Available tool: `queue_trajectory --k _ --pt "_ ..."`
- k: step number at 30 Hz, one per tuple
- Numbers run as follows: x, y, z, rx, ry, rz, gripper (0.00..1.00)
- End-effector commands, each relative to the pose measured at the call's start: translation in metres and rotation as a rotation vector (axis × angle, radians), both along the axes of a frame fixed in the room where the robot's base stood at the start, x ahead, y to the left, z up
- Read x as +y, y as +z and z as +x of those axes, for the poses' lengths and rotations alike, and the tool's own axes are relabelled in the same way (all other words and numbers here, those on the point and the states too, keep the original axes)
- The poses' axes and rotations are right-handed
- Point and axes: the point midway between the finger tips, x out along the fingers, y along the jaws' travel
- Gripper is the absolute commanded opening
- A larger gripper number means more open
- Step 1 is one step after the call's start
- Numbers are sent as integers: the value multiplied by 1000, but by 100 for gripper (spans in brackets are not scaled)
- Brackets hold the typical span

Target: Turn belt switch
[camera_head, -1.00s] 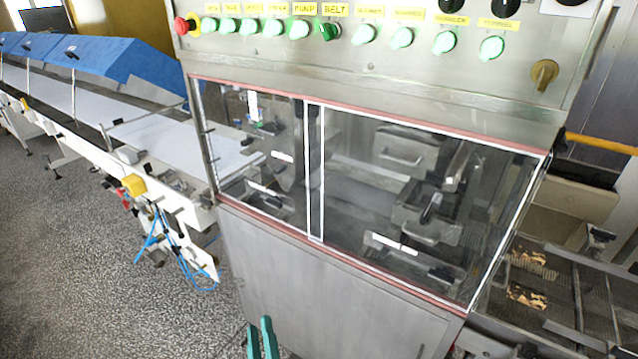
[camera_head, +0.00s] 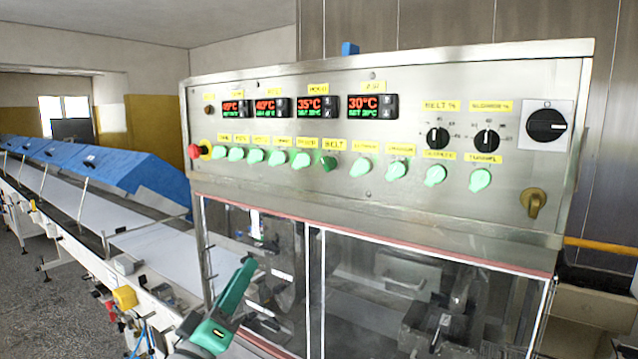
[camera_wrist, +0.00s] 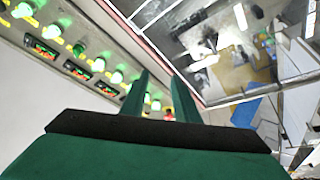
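The belt switch (camera_head: 328,163) is a dark green knob under the yellow BELT label (camera_head: 334,145), in the middle of the row of knobs on the steel control panel. It looks darker than the pale green knobs beside it. My gripper (camera_head: 248,264) has green fingers and is below and left of the switch, in front of the machine's window, apart from the panel. In the wrist view my gripper (camera_wrist: 160,76) shows two separated fingers with nothing between them.
A red emergency button (camera_head: 196,151) sits at the row's left end. Four-digit-style displays (camera_head: 372,107), black dials (camera_head: 437,138) and a black rotary switch (camera_head: 546,125) are above the knobs. A brass handle (camera_head: 533,203) is at lower right. A conveyor with blue covers (camera_head: 125,175) runs left.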

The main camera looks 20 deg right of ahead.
Motion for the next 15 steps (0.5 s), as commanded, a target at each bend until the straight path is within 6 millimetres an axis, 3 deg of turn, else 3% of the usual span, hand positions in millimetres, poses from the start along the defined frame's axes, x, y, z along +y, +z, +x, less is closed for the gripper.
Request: queue_trajectory --k 1,6,15 --pt "-2 23 -2 -14 -23 22 28" --pt "-15 81 -12 -22 -103 101 28" --pt "-42 165 -46 -4 -209 283 28"
